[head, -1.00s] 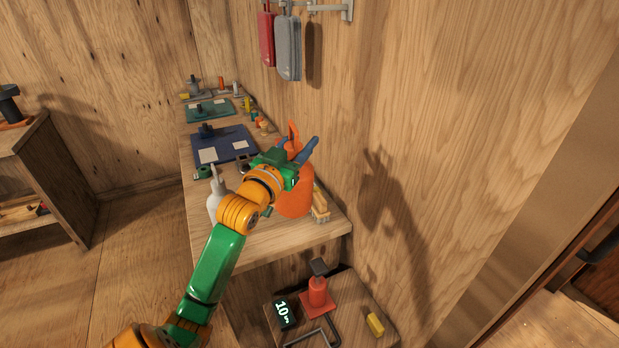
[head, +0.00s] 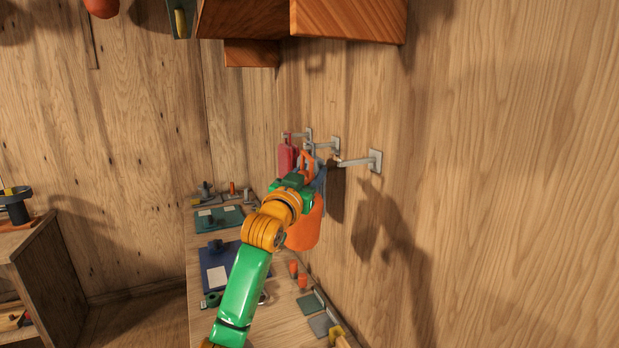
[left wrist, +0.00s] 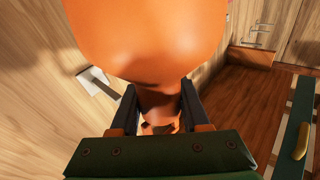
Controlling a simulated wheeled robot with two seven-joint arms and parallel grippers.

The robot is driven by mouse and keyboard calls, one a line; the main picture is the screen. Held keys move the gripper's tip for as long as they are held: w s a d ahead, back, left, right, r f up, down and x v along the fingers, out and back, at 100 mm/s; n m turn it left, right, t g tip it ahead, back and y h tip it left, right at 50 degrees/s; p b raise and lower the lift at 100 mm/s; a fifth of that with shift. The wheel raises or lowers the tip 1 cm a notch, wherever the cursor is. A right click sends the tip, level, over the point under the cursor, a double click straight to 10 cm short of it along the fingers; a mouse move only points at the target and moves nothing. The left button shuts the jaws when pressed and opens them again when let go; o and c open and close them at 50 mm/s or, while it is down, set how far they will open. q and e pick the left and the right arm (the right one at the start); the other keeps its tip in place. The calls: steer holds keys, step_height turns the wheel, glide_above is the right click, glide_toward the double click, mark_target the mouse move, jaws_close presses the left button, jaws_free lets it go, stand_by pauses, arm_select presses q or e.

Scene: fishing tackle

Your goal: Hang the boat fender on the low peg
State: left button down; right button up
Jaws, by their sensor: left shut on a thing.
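The orange boat fender (head: 303,231) is held in my left gripper (head: 311,181), in front of the wall above the workbench. In the left wrist view, the fender's rounded body (left wrist: 145,42) fills the top middle, and my left gripper (left wrist: 159,103) is shut on its narrow neck. A bare grey wall peg (head: 358,162) sticks out just right of the gripper and appears empty; the fender is not on it. A peg on a pale plate also shows in the wrist view (left wrist: 98,82). My right gripper is out of view.
A red fender-like item (head: 287,157) hangs on a farther peg, with another peg (head: 327,146) between, partly hidden by my gripper. A wooden shelf (head: 345,17) juts out above. The workbench (head: 262,326) below holds mats, cups and small tackle.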

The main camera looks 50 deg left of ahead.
arm_select(q)
steer(key=shift+w+d+r, duration=0.1)
steer(key=shift+w+d, duration=0.3)
steer(key=shift+w, duration=0.3)
steer(key=w+d+f+p, duration=0.1)
steer(key=w+d, duration=0.1)
steer(key=w, duration=0.5)
steer(key=shift+w+f+p, duration=0.15)
steer(key=shift+f+p, duration=0.1)
steer(key=shift+p, duration=0.15)
